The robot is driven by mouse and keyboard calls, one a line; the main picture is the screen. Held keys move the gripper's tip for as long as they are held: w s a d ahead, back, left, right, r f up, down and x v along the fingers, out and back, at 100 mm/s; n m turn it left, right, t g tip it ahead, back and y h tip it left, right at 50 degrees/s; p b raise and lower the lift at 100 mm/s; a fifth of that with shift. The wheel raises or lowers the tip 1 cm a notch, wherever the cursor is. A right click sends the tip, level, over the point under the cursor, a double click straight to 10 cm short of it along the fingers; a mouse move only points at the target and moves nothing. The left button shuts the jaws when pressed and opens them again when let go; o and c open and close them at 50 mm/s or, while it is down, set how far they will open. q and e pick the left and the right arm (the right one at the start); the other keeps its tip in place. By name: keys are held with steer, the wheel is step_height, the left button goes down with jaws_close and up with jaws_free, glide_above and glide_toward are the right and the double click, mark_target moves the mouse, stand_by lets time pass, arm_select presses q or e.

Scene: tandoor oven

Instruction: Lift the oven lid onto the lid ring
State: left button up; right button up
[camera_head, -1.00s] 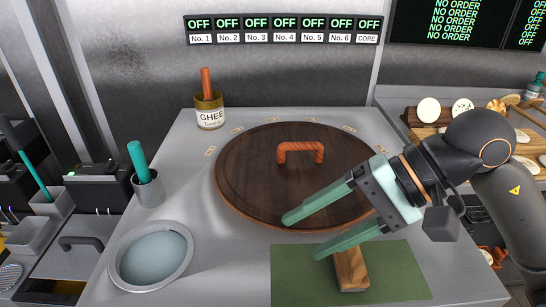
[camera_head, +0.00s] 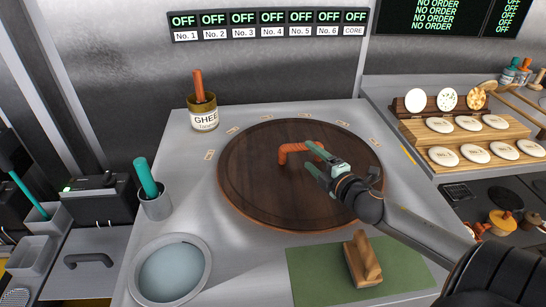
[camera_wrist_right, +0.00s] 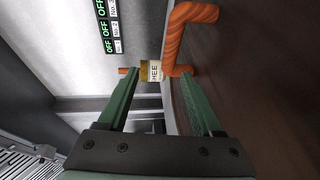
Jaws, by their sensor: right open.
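The oven lid (camera_head: 260,195) is a round dark wood disc with a copper-coloured edge, lying flat on the steel counter. Its orange arched handle (camera_head: 288,149) stands up from the middle. My right gripper (camera_head: 312,157) is open and empty at the right end of the handle, low over the lid. In the right wrist view the handle (camera_wrist_right: 196,13) shows at upper right, close by the tip of the right-hand finger; I cannot tell whether they touch. I cannot pick out a separate lid ring. My left gripper is not in view.
A ghee jar (camera_head: 204,116) stands behind the lid, and a cup with a teal-handled tool (camera_head: 155,203) stands to the left. A bowl (camera_head: 168,272) is at front left. A wooden block (camera_head: 361,262) rests on a green mat (camera_head: 315,284) in front.

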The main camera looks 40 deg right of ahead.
mark_target(294, 155)
steer(key=shift+s+d+f+m, duration=0.15)
steer(key=shift+d+f+m, duration=0.25)
steer(key=shift+d+f, duration=0.15)
steer(key=shift+d+f+g, duration=0.1)
steer(key=shift+f+g, duration=0.1)
steer(key=shift+g, duration=0.1)
steer(key=shift+x, duration=6.15)
steer(key=shift+d, duration=0.1)
steer(key=shift+c, duration=0.2)
jaws_close()
steer(key=shift+r, duration=0.25)
